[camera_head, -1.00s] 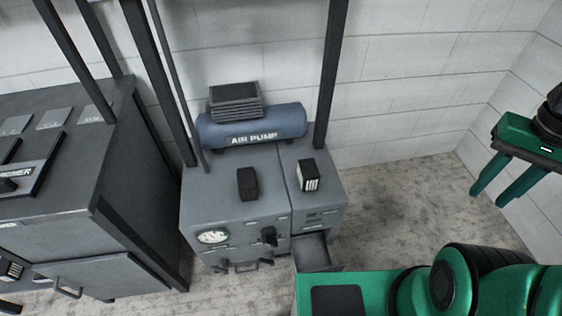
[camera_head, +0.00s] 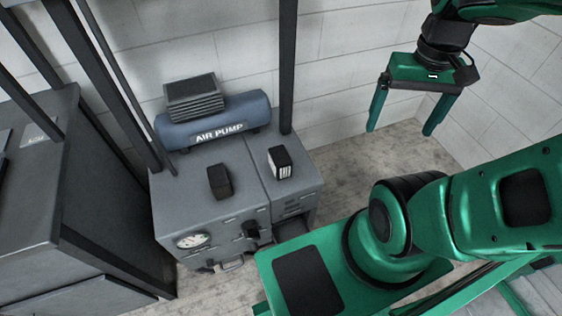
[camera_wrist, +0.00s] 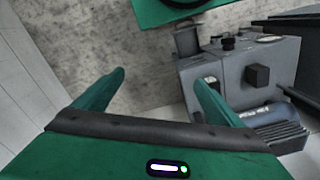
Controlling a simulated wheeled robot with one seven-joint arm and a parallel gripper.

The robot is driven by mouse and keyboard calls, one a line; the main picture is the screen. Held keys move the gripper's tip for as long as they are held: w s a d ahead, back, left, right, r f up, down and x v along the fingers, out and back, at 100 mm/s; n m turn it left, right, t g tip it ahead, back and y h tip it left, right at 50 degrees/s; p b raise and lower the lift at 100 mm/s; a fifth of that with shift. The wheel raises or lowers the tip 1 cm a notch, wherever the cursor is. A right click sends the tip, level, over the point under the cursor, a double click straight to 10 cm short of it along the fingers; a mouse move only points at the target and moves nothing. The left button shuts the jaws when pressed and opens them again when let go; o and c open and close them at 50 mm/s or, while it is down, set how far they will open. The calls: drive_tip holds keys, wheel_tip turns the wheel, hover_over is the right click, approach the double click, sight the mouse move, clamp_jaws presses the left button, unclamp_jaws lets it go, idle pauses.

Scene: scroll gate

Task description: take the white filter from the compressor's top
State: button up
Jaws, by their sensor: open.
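The white filter (camera_head: 280,163) is a small block with a black top and a white ribbed front, standing on the right part of the compressor's grey top (camera_head: 243,183). In the wrist view, a small pale-faced block (camera_wrist: 212,84) beside the right finger seems to be this filter, partly hidden by that finger. My gripper (camera_head: 400,131) is open and empty, in the air to the right of the compressor and apart from the filter. In the wrist view its fingers (camera_wrist: 159,77) have bare floor between them.
A plain black block (camera_head: 219,181) stands left of the filter. The blue air pump tank (camera_head: 215,122) lies behind both. A dark upright post (camera_head: 287,70) rises at the back right. An open drawer (camera_wrist: 187,40) sticks out at the compressor's front. A grey cabinet (camera_head: 40,200) stands left.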

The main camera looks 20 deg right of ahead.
drive_tip(key=w+a+f+n, duration=0.1)
drive_tip(key=w+f+n, duration=0.1)
drive_tip(key=w+n, duration=0.25)
drive_tip(key=w+a+f+n, duration=0.1)
drive_tip(key=w+f+n, duration=0.2)
drive_tip(key=w, duration=0.3)
drive_tip(key=n, duration=1.6)
hover_over(280, 153)
drive_tip(key=shift+m, duration=0.25)
wheel_tip(280, 153, down, 20)
drive_tip(key=shift+s+d+f, duration=0.1)
drive_tip(key=shift+d, duration=0.05)
drive_tip(key=shift+f, duration=0.25)
wheel_tip(280, 153, down, 5)
drive_tip(key=shift+r, duration=0.1)
drive_tip(key=shift+s+a+f, duration=0.15)
drive_tip(key=shift+f, duration=1.25)
drive_tip(key=shift+s+a+f, duration=0.15)
drive_tip(key=shift+f, duration=1.2)
drive_tip(key=c, duration=1.2)
